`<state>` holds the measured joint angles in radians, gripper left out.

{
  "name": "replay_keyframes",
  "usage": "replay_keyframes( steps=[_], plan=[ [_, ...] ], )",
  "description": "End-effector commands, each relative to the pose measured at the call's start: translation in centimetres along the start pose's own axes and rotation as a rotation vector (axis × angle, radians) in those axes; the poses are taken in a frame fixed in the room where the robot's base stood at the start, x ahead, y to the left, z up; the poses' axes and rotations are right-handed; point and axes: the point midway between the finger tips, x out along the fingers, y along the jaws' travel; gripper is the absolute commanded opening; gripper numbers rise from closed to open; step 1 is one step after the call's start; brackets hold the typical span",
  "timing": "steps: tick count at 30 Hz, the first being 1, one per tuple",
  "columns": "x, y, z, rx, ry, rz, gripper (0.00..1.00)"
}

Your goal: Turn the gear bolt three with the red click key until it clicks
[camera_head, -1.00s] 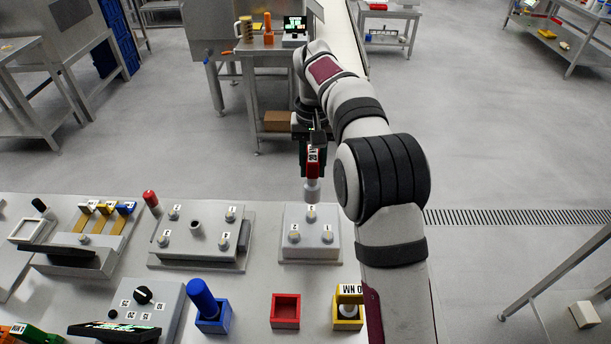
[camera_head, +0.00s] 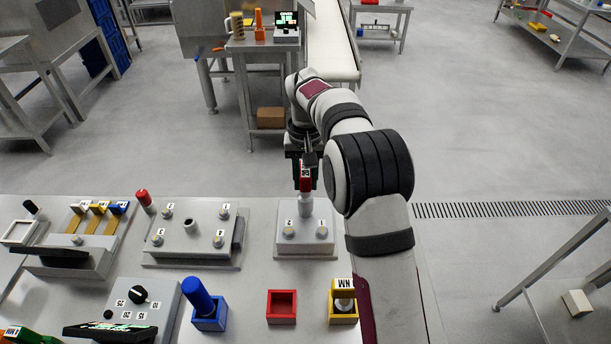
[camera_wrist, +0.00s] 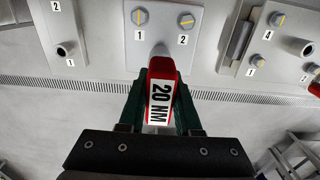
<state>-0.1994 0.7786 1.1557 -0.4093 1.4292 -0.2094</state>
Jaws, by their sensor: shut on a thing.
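The red click key (camera_head: 306,180), labelled 20 NM, is upright in my gripper (camera_head: 305,168). In the wrist view my green fingers (camera_wrist: 160,110) are shut on both sides of its red body (camera_wrist: 160,95). The grey gear plate (camera_head: 306,247) has front bolts labelled 2 (camera_head: 289,232) and 1 (camera_head: 322,232). They also show in the wrist view, each with a yellow stripe. The key's grey socket (camera_head: 305,206) is down at the plate's back middle, over the third bolt. It hides that bolt, so I cannot see how far the socket sits on it.
The red holder (camera_head: 281,292) is empty. A blue key (camera_head: 199,295) and a yellow key (camera_head: 344,285) stand in holders beside it. A larger plate with several bolts (camera_head: 190,247) is left of the gear plate. A dial box (camera_head: 152,292) is at front left.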

Motion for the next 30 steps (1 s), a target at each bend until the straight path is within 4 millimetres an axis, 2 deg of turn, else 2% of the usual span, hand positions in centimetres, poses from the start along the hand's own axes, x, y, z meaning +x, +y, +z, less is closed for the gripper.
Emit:
replay_keyframes(
  steps=[11,30],
  plan=[
    [0.0,0.0,0.0,0.000,0.001,0.000,0.00],
    [1.2,0.0,0.0,0.000,0.000,-0.001,0.00]
  ],
)
